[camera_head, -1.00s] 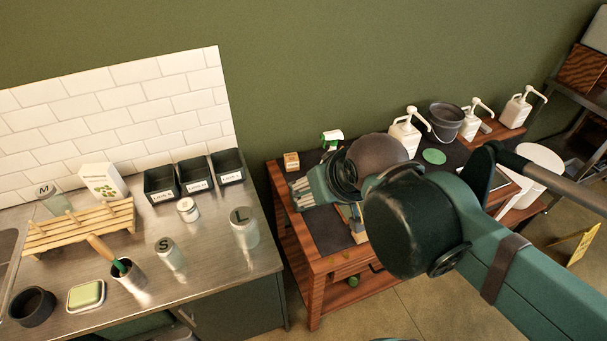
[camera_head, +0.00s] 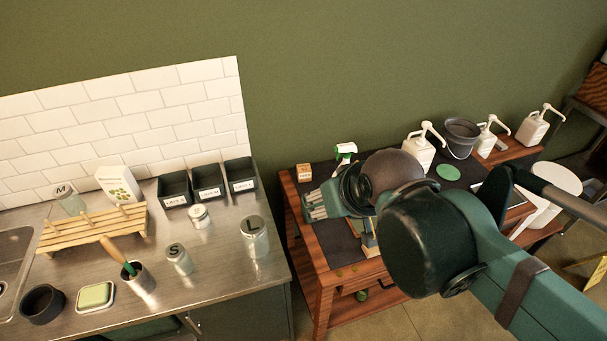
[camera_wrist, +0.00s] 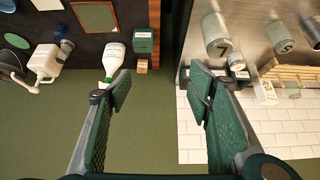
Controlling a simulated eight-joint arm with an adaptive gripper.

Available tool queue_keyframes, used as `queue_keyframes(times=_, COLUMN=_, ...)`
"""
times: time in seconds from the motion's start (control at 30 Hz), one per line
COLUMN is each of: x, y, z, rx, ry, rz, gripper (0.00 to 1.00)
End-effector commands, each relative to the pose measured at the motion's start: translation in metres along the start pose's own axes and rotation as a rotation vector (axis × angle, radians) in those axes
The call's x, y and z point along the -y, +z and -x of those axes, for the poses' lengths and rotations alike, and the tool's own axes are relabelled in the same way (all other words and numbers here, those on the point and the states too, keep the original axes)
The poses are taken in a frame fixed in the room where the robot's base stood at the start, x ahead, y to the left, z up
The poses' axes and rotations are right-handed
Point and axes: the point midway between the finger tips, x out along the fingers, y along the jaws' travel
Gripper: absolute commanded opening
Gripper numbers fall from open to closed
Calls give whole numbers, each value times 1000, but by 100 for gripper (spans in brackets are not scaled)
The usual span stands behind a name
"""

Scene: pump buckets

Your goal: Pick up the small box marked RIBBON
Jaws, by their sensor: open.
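A small tan box (camera_head: 304,172) stands at the back left corner of the wooden bench; its marking is too small to read in the head view. A small tan box also shows in the wrist view (camera_wrist: 143,66), beside a dark green box (camera_wrist: 145,40) with a pale label. My gripper (camera_head: 316,206) is over the bench's left part, in front of the tan box in the head view. In the wrist view my gripper (camera_wrist: 158,90) has its two fingers wide apart with nothing between them; the tan box lies beyond the fingertips, left of centre.
A spray bottle (camera_head: 345,153) stands just right of the tan box. White pump bottles (camera_head: 418,154) and a dark bucket (camera_head: 461,136) stand further right. A steel counter (camera_head: 215,262) with jars and labelled bins is at left, across a gap. My arm hides much of the bench.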

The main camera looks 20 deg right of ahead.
Motion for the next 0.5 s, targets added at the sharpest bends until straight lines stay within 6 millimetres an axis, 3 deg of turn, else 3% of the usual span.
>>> queue_keyframes(times=0.5, x=-1, y=-11, z=-2, rx=12, ry=1, rz=29, gripper=51)
